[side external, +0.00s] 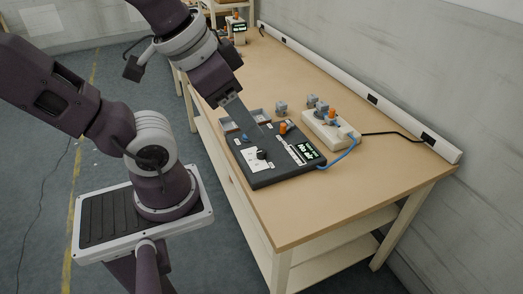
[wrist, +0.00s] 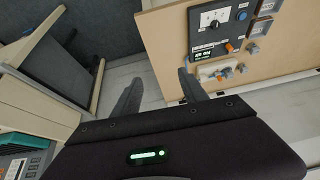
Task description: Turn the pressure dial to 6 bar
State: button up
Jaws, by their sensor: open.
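The pressure dial is a black knob on a white plate (side external: 254,160), set in a dark control panel (side external: 276,177) on the workbench. In the wrist view the dial (wrist: 214,23) is at the upper right, beyond the right finger; its scale is too small to read. My gripper (side external: 254,114) is above the panel's back part in the side view and partly covers it. In the wrist view my gripper (wrist: 160,80) has its two fingers spread, with nothing between them and apart from the dial.
A lit green display (side external: 309,148), a blue button (side external: 245,138) and an orange knob (side external: 283,127) are on the panel. A beige block (side external: 330,131) with grey plugs stands right of it, with blue and black cables. The bench front is clear.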

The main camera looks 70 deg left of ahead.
jog(key=w+a+f+m+g+y, duration=0.2)
jog(key=w+a, duration=0.3)
jog(key=w, duration=0.1)
jog(key=m+g+h, duration=0.2)
jog(key=m+g, duration=0.1)
jog(key=m, duration=0.5)
send_over(262, 152)
notch_tip(262, 152, down, 19)
jog(key=shift+f, duration=0.2)
jog(key=shift+m, duration=0.3)
notch_tip(262, 152, down, 7)
jog(key=shift+a+r, duration=0.1)
jog(key=shift+f, duration=0.45)
grip_shut()
